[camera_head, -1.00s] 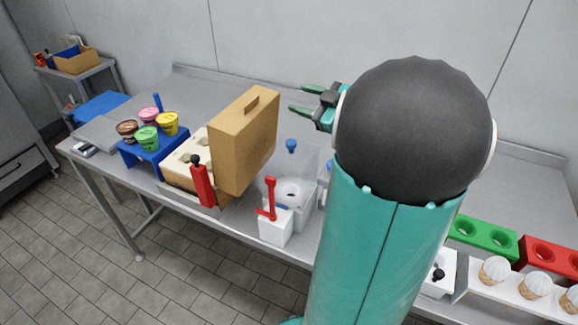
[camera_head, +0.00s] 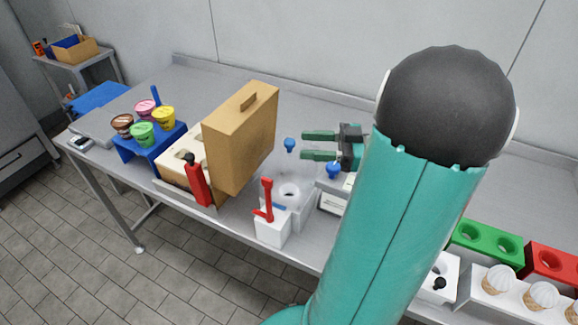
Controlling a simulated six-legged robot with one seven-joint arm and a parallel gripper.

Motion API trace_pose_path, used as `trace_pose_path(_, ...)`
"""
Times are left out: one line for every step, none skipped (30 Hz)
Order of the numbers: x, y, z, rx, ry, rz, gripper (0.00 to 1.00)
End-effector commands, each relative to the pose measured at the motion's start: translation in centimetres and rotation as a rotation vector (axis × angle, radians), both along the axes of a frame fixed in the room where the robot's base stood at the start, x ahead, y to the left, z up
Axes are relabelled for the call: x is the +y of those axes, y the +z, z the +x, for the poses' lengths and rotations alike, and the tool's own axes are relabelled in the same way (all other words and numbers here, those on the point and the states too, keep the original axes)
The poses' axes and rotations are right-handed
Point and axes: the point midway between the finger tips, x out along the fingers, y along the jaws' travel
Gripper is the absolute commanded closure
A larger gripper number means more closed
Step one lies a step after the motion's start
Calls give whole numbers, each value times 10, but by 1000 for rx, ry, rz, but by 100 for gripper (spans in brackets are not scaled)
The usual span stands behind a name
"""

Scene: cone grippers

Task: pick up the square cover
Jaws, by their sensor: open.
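My gripper (camera_head: 304,145) is open and empty, its two green fingers pointing left above the table. A blue knob (camera_head: 290,145) shows just left of the fingertips, over a clear square-sided cover whose edges are faint around a white round well (camera_head: 289,191). A second blue knob (camera_head: 333,171) shows just below the gripper's palm; what it is fixed to is partly hidden by my arm. I cannot tell for sure which knob belongs to the square cover. Neither knob is between the fingers.
A tall tan lid with a handle (camera_head: 240,140) stands upright to the left, beside a red lever (camera_head: 196,182). A white box with a red lever (camera_head: 272,227) is in front. Coloured cups (camera_head: 142,133) sit on a blue stand. Green (camera_head: 486,243) and red (camera_head: 551,262) holders lie right.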

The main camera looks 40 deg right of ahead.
Motion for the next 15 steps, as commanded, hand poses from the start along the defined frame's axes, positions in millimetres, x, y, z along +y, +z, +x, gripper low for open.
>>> trace_pose_path(5,1,5,-1,0,0,53)
trace_pose_path(8,1,8,-1,0,0,53)
trace_pose_path(10,0,12,-1,-1,-1,53)
trace_pose_path(12,0,13,0,-2,-1,53)
trace_pose_path(13,0,15,-1,-1,-1,53)
trace_pose_path(15,1,17,-1,-1,-1,53)
trace_pose_path(16,1,19,-1,0,-1,53)
trace_pose_path(17,1,21,-1,-1,-1,53)
trace_pose_path(20,1,24,-1,-1,-1,53)
trace_pose_path(22,2,28,-1,0,-2,53)
trace_pose_path(25,2,31,-1,1,-1,53)
trace_pose_path(29,3,37,-1,1,-1,53)
trace_pose_path(32,3,41,-1,0,-1,53)
trace_pose_path(35,4,45,-1,1,-1,53)
trace_pose_path(38,3,49,-1,1,-1,53)
